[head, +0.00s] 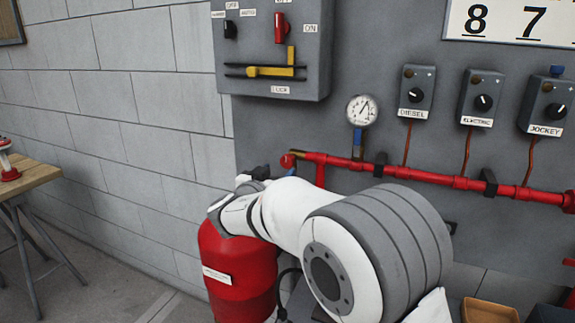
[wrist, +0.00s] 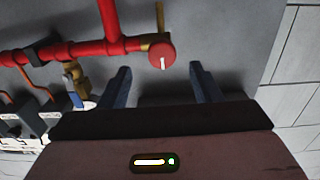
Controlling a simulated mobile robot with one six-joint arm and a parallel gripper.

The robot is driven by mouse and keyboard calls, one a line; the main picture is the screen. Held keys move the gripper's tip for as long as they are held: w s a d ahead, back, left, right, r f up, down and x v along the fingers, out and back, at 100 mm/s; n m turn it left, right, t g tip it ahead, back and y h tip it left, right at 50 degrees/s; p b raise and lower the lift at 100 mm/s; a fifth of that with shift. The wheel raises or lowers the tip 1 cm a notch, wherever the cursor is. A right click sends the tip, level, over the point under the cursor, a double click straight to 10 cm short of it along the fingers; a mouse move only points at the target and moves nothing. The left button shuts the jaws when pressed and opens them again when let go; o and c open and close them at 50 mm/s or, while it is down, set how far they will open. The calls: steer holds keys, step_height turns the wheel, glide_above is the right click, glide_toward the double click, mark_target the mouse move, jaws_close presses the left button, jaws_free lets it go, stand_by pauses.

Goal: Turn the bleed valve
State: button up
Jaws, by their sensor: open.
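A round red knob with a white line, which looks like the bleed valve (wrist: 162,54), sits at the end of the red pipe on a brass fitting. It also shows in the head view (head: 288,161) at the pipe's left end. My gripper (wrist: 160,70) is open and empty in the wrist view. The knob appears between and just beyond its two fingertips; I see no contact.
The red pipe (head: 420,177) runs right along the grey panel. A pressure gauge (head: 361,111) stands above it on a blue-handled valve (head: 358,143). The switch box (head: 270,50) hangs above. A red tank (head: 238,270) stands below my arm. A wooden table (head: 30,178) is far left.

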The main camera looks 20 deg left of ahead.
mark_target(286, 163)
steer(key=w+p, duration=0.2)
steer(key=w, duration=0.5)
steer(key=shift+w+d, duration=0.15)
steer(key=shift+w, duration=0.15)
steer(key=shift+c, duration=0.4)
steer(key=c, duration=0.9)
